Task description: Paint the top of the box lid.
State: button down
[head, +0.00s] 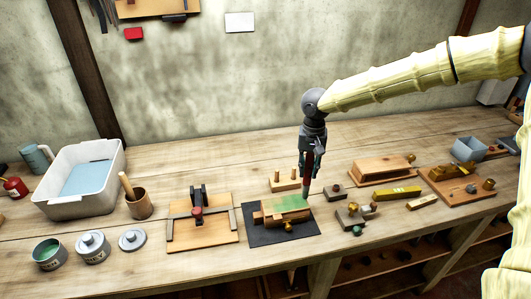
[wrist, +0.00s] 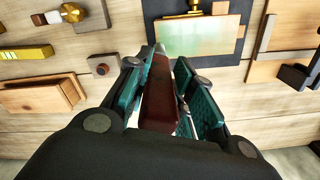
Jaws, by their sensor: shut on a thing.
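The box lid (head: 281,204) lies on a dark mat (head: 265,238) in the middle of the bench, and its top carries a green coat. An open tin of green paint (head: 47,252) stands at the front left.
Wooden blocks and a brass knob (head: 288,228) lie at the lid's front. A clamp board (head: 190,232) is left of the mat. A small pegged block (head: 285,183) stands behind the lid. Blocks and a yellow level (head: 393,192) lie right. A white tub (head: 60,205) stands far left.

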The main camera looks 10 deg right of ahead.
aim_at(310, 155)
notch_tip(310, 155, up, 4)
jog(key=shift+f+p, duration=0.2)
jog(key=shift+p, duration=0.8)
jog(key=shift+a+r, duration=0.1)
jog(key=shift+r, duration=2.1)
jog(key=c, duration=2.1)
grip_release()
grip_shut()
